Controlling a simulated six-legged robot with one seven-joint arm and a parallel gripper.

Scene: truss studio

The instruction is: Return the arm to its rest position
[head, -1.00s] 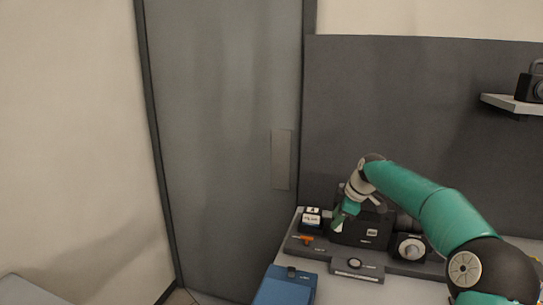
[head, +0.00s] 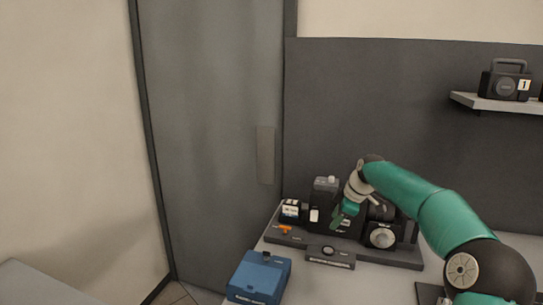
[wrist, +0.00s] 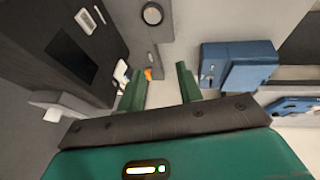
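My gripper (head: 341,213) is at the end of my green arm, in front of the black device (head: 325,190) on the table in the head view. In the wrist view my gripper (wrist: 158,88) shows its two green fingers spread apart, with nothing between them. The arm is bent, its elbow at the lower right of the head view and its wrist pointing down. Whether the fingertips touch the device cannot be told from the head view.
A blue box (head: 259,276) sits at the table's front left. A dial unit (head: 381,235) and an orange piece (head: 284,229) are near the gripper. A shelf (head: 500,105) holds a black device on the back panel. A grey door (head: 205,150) stands left.

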